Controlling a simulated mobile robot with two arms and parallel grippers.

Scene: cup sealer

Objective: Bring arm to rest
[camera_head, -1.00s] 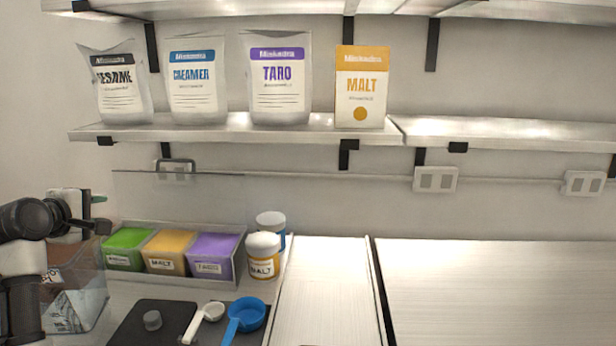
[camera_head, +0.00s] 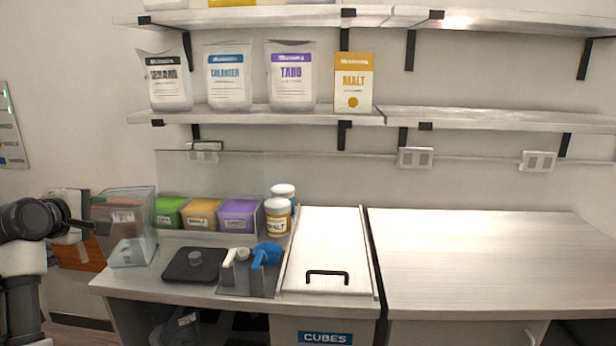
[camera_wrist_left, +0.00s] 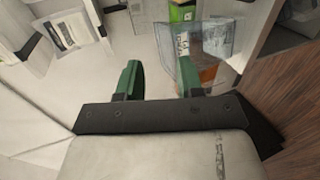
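My left arm comes in at the left edge of the head view, with its dark wrist and gripper (camera_head: 92,226) left of the counter. In the left wrist view the gripper (camera_wrist_left: 159,76) has its two green fingers spread apart with nothing between them. A clear bin (camera_head: 135,246) stands at the counter's left end, just right of the gripper in the head view; I cannot tell how far apart they are in depth. The clear bin (camera_wrist_left: 215,42) also shows beyond the right finger in the wrist view. My right gripper is in neither view.
A row of green, orange and purple tubs (camera_head: 203,214) stands behind a black scale-like pad (camera_head: 188,265). Malt jars (camera_head: 278,217) and a blue scoop (camera_head: 268,254) are nearby. Bags stand on a shelf (camera_head: 255,117) above. The right counter (camera_head: 480,255) is clear.

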